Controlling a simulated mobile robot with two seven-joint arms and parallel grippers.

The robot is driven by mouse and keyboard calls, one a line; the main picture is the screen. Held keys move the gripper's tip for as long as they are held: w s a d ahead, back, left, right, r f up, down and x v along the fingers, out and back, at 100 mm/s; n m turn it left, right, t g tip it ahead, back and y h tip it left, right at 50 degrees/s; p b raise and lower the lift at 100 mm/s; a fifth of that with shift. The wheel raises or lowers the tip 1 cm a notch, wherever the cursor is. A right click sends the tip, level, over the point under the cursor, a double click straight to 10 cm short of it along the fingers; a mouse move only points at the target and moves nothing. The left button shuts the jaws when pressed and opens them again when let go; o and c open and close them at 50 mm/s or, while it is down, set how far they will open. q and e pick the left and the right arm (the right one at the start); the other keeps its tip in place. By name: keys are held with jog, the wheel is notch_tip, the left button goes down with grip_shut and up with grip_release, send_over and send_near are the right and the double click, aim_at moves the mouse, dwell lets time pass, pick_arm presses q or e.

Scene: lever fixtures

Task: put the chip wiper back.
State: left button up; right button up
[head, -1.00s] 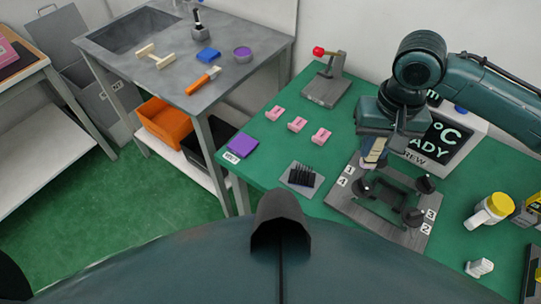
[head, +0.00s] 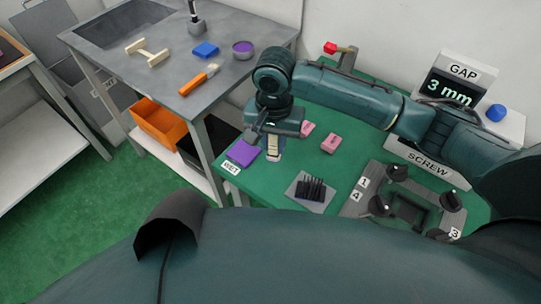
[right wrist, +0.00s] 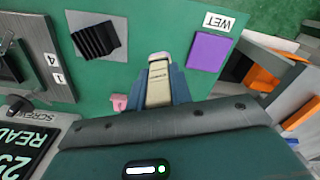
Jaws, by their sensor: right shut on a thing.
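My right gripper (head: 273,150) is shut on a beige bar with a pale tip, which looks like the chip wiper (head: 273,145). The wiper also shows between the fingers in the right wrist view (right wrist: 159,82), pointing away from the palm. In the head view the gripper is over the green table's left part, just right of the purple pad (head: 242,152) with its WET label. The pad also shows in the right wrist view (right wrist: 209,52), a little apart from the wiper. Whether the wiper's tip touches the table I cannot tell. My left gripper is not in view.
Pink blocks (head: 330,143) sit near the gripper, partly hidden by it. A grey plate with black fins (head: 311,190) lies in front. A fixture with black knobs (head: 398,203) is right. A grey bench (head: 190,75) with an orange-handled tool (head: 200,79) stands left.

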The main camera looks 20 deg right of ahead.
aim_at(274, 155)
jog(key=shift+f, duration=2.5)
jog(key=o, duration=0.9)
jog(key=shift+f, duration=0.1)
notch_tip(274, 155, up, 12)
jog(key=shift+r, duration=0.15)
